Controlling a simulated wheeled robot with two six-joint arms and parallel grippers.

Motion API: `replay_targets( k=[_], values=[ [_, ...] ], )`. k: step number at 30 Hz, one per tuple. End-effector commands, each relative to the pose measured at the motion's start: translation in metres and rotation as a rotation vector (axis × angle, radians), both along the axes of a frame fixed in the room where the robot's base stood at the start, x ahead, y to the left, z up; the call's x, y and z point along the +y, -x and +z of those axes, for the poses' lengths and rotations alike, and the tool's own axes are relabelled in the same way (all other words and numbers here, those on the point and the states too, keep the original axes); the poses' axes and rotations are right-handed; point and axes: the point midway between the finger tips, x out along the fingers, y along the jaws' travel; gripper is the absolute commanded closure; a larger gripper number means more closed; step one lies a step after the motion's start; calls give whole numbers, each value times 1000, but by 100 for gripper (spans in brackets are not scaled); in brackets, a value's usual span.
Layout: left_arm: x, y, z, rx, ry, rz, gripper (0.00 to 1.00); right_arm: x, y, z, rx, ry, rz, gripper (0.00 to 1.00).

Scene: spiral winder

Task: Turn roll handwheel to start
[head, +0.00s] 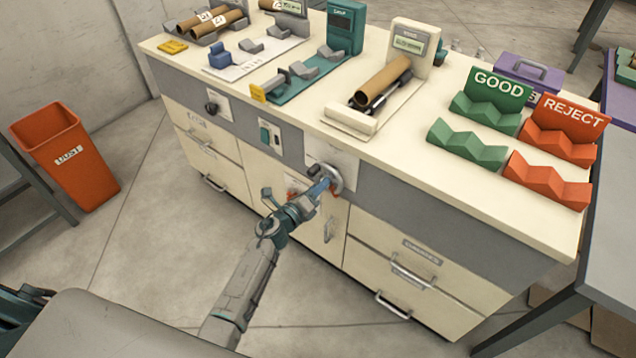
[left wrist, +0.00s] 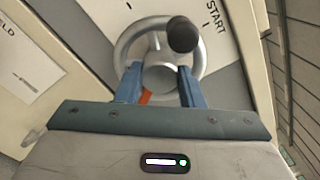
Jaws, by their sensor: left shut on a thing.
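The roll handwheel (left wrist: 203,62) is a grey metal ring with a hub and a black knob (left wrist: 183,34). It is mounted on the front of the cabinet, where it also shows in the head view (head: 337,180). A plate behind it carries the word START (left wrist: 216,25) and a short mark. My left gripper (left wrist: 157,88) is at the wheel, its blue fingers on either side of the grey hub, shut on the handwheel. In the head view my left gripper (head: 322,188) reaches the wheel from the lower left. My right gripper is in neither view.
The cream cabinet (head: 470,215) has drawers with handles below and an orange item beside the wheel. On top are a brown tube (head: 383,82) in a cradle, green GOOD (head: 466,143) and orange REJECT (head: 548,178) racks. An orange bin (head: 65,155) stands left on open floor.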

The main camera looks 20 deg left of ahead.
Motion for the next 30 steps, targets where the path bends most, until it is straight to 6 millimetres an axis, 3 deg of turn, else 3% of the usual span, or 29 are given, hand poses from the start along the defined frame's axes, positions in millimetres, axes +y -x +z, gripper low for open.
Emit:
replay_targets(
  k=[6,30],
  values=[
    [0,0,2,73,194,0,88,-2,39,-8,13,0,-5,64],
    [0,0,1,331,906,2,88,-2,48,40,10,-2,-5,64]
  ],
)
